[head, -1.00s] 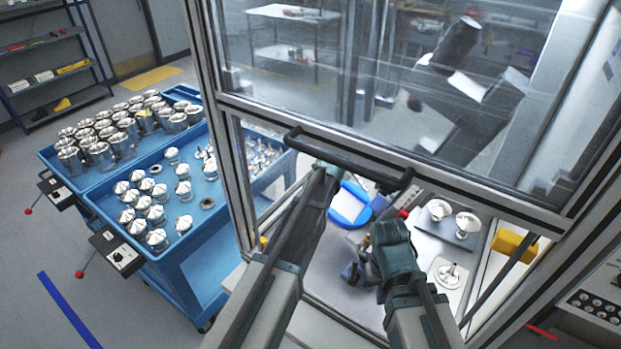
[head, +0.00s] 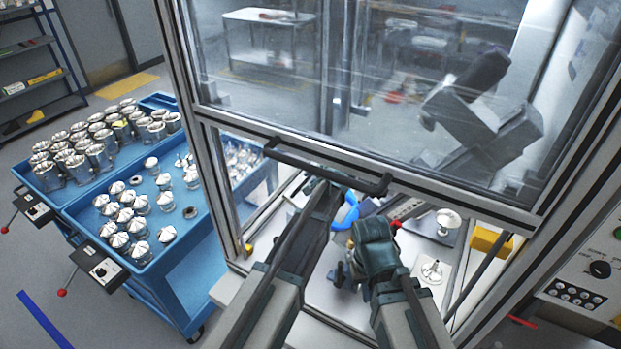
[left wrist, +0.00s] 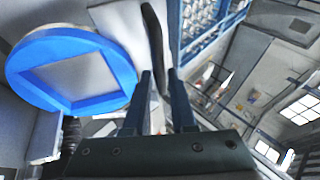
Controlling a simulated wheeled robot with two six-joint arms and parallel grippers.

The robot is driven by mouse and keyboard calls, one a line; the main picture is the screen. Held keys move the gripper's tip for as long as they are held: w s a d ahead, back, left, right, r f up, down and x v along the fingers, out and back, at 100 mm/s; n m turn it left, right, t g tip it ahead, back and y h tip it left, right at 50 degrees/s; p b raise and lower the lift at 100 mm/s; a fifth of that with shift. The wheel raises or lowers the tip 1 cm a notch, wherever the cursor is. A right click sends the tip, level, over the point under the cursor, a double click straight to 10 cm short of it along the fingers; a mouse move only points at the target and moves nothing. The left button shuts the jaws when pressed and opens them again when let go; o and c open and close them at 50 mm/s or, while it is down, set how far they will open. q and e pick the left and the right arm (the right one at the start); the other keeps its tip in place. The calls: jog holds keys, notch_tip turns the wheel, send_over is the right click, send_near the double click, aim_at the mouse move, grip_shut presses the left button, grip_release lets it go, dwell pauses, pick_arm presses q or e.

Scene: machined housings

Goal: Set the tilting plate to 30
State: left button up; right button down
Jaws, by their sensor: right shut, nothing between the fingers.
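A blue round ring with a light square plate in it, apparently the tilting plate, stands inside the enclosure. In the head view the blue ring (head: 351,212) is partly hidden behind my arms; it shows large in the left wrist view (left wrist: 118,66). Its angle and any scale cannot be read. My left gripper (head: 322,178) is at the dark handle bar (head: 290,153) of the glass sash. In the left wrist view its fingers (left wrist: 160,95) are apart, with the dark bar (left wrist: 153,30) running between them; grip is unclear. My right gripper (head: 341,273) is shut and empty, low inside the opening.
The glass sash (head: 270,85) stands above the opening. Inside at right are a shiny part (head: 447,219), another part on a light plate (head: 433,270) and a yellow block (head: 490,241). Blue carts (head: 185,265) with metal parts stand left. A control panel (head: 590,265) is at right.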

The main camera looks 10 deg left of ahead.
pick_arm(q)
jog(key=shift+o, duration=1.4)
jog(key=shift+s+d+r, duration=0.1)
jog(key=shift+s, duration=0.05)
jog(key=p+v, duration=0.5)
jog(key=v, duration=0.2)
